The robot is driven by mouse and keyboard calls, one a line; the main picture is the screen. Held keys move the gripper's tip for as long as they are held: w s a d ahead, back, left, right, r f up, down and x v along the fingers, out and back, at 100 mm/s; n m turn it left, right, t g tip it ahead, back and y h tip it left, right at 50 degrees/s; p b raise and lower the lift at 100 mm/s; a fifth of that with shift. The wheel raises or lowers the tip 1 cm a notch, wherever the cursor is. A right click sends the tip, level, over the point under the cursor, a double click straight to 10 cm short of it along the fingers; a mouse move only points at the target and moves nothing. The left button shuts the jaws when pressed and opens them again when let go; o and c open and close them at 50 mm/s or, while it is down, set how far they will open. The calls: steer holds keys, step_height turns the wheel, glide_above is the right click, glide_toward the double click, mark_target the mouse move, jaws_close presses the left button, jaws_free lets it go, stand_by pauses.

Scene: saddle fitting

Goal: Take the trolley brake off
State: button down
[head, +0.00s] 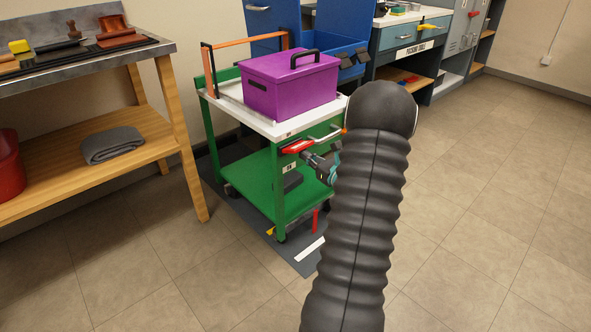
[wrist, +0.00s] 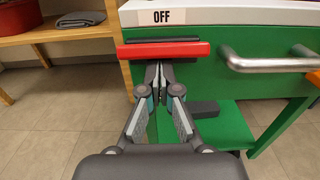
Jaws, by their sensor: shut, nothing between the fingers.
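The green trolley (head: 205,130) has a white top and a steel push handle (head: 326,136). A red brake bar (head: 298,146) sits on its near end, below the top edge. In the wrist view the red bar (wrist: 180,50) lies level, just under a white label reading OFF (wrist: 162,16). A dark strip runs along the bar's upper edge. My gripper (head: 318,163) is beside the trolley end. In the wrist view my gripper (wrist: 159,72) is shut and empty, its tips just below the bar. I cannot tell whether they touch it.
A purple box (head: 290,82) stands on the trolley top. A wooden bench (head: 180,130) is close on the left, and a blue cabinet (head: 270,25) is behind. A red upright piece (head: 315,221) shows near the floor mat (head: 290,258). Open tiled floor lies to the right.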

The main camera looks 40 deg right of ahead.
steer(key=shift+w+r, duration=0.15)
steer(key=shift+r, duration=0.25)
steer(key=shift+f, duration=0.1)
step_height(320, 180, down, 5)
steer(key=s+b, duration=0.2)
steer(key=b, duration=0.2)
steer(key=s+r, duration=0.3)
steer(key=s, duration=0.6)
steer(key=shift+s+d+p, duration=0.2)
steer(key=shift+s+p, duration=0.15)
steer(key=shift+f, duration=0.1)
